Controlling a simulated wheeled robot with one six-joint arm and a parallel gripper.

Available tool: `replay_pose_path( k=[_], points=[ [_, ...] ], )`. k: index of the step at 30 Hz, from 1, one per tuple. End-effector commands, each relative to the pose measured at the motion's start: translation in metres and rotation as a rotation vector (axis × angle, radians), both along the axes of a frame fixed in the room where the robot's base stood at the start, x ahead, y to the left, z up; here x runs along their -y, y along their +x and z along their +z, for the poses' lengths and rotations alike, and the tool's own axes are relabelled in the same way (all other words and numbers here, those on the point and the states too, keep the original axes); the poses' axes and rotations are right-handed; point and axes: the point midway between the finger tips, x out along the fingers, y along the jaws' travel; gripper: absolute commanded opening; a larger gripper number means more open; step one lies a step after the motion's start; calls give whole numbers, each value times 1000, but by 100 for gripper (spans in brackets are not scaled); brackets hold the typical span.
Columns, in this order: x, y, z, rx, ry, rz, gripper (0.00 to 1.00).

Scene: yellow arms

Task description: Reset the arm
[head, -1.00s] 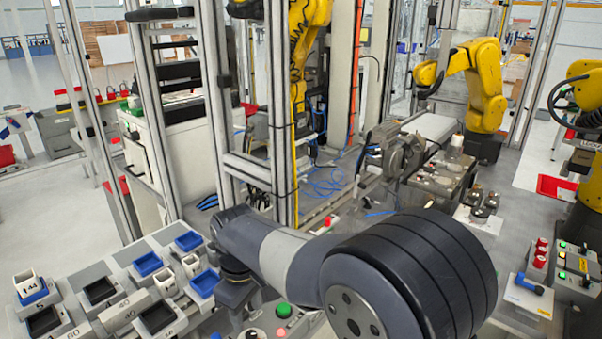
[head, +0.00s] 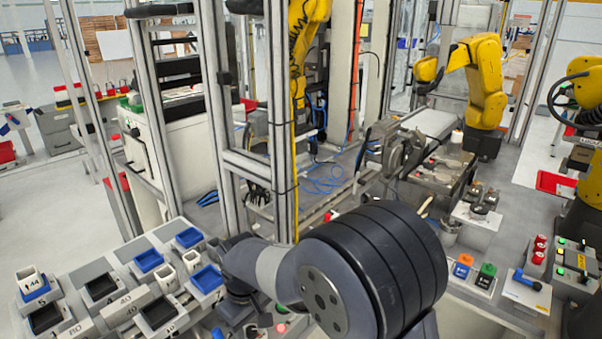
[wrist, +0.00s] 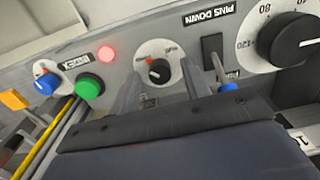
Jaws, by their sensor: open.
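My dark grey arm reaches across the lower middle of the head view, with its large round joint closest to the camera. My gripper (head: 262,318) hangs at the arm's far end, low in the head view and partly hidden by the arm. I cannot tell whether the fingers touch the panel.
In the wrist view, a green button (wrist: 90,87), a red light (wrist: 107,54), a blue knob (wrist: 45,82) and a large black dial (wrist: 295,38) surround the fingers. In the head view, blue trays (head: 148,260) stand left of my arm. Yellow robot arms (head: 478,85) stand behind.

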Motion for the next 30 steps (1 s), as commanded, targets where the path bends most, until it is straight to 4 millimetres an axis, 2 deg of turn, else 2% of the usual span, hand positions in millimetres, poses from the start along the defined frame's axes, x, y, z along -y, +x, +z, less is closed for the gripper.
replay_pose_path(
  k=[30],
  points=[
    [0, 0, 0, 0, 0, -806, 45]
  ],
)
